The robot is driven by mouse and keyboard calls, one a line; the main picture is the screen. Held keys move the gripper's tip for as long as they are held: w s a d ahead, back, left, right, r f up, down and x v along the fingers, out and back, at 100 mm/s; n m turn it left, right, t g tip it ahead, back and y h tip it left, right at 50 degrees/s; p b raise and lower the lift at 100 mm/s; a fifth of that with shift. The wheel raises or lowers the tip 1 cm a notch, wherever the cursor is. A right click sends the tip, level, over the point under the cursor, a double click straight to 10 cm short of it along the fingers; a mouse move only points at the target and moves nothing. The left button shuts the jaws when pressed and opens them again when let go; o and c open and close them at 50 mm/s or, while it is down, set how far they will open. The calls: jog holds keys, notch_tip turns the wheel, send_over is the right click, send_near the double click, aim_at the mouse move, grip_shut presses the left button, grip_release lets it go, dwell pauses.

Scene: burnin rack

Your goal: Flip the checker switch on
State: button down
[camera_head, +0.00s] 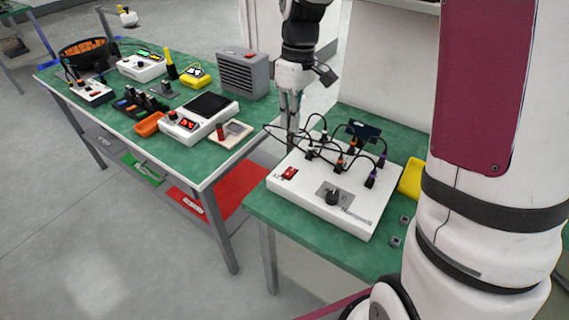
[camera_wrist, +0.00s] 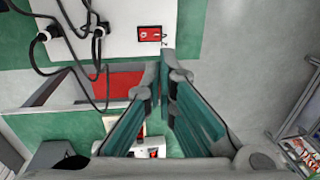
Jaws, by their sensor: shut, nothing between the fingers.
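The checker (camera_head: 318,205) is a white box on the right green bench, with several cables plugged into its top and a dark knob on a grey plate. Its red rocker switch (camera_head: 289,173) sits near the left corner of the top. In the wrist view the switch (camera_wrist: 150,34) shows just beyond my fingertips, on the white top (camera_wrist: 120,15). My gripper (camera_head: 290,127) points down behind the checker's far left edge, apart from the switch. In the wrist view my gripper (camera_wrist: 165,72) has its fingers together and empty. I cannot tell the switch's position.
Black cables (camera_head: 285,130) loop close beside my gripper. A left green bench (camera_head: 215,165) holds a grey heater-like box (camera_head: 243,75), a white instrument (camera_head: 180,128) and an orange tray (camera_head: 148,125). A yellow object (camera_head: 411,178) stands right of the checker. A red floor patch (camera_head: 240,190) lies between the benches.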

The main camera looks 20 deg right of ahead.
aim_at(286, 175)
jog(key=f, duration=0.4)
jog(key=a+f, duration=0.1)
jog(key=f, duration=0.4)
jog(key=s+f, duration=0.1)
jog(key=f, duration=0.4)
jog(key=shift+a, duration=0.2)
jog(key=shift+s+a+f, duration=0.1)
jog(key=shift+s+f, duration=0.05)
jog(key=shift+f, duration=0.2)
jog(key=shift+w+d+r, duration=0.35)
jog(key=shift+w+d, duration=0.1)
jog(key=shift+d, duration=0.15)
